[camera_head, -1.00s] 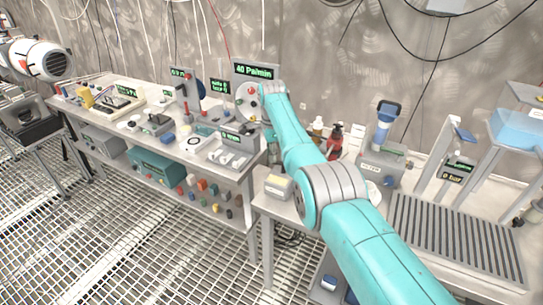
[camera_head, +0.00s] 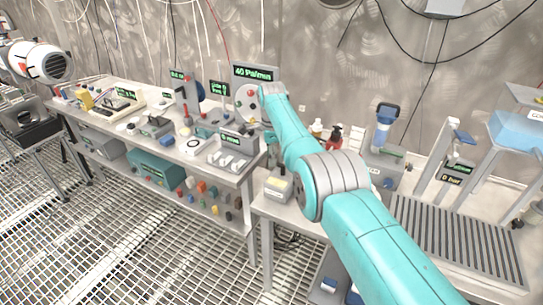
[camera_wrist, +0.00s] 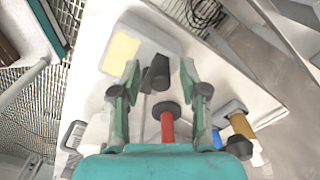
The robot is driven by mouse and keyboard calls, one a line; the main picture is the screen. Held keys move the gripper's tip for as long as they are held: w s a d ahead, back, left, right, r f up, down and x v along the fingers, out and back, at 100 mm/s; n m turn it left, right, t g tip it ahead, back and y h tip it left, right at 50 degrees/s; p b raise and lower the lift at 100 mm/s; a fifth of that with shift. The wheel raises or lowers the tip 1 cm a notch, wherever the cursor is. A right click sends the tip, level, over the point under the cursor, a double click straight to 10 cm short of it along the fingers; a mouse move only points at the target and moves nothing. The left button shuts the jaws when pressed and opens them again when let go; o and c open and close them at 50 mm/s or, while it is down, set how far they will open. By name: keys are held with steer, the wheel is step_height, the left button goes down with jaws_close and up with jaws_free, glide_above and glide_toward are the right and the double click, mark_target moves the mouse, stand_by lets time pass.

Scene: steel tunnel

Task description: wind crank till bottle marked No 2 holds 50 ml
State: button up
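My gripper (camera_wrist: 160,78) shows in the wrist view with its two fingers apart. A dark cylinder (camera_wrist: 158,72), perhaps the crank's knob, lies between the fingers with gaps beside it. Below it is a red upright piece (camera_wrist: 167,126) with a dark round top. A bottle-like amber piece with a dark cap (camera_wrist: 241,126) is to the right. In the head view my arm hides the gripper. I cannot read a No 2 mark or any fill level.
A crowded bench (camera_head: 110,108) with lit displays is at left. A ribbed plate (camera_head: 455,235) is at right. A grey-blue device (camera_head: 384,150) stands behind it.

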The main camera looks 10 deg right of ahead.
step_height(320, 180, up, 12)
stand_by(0.8)
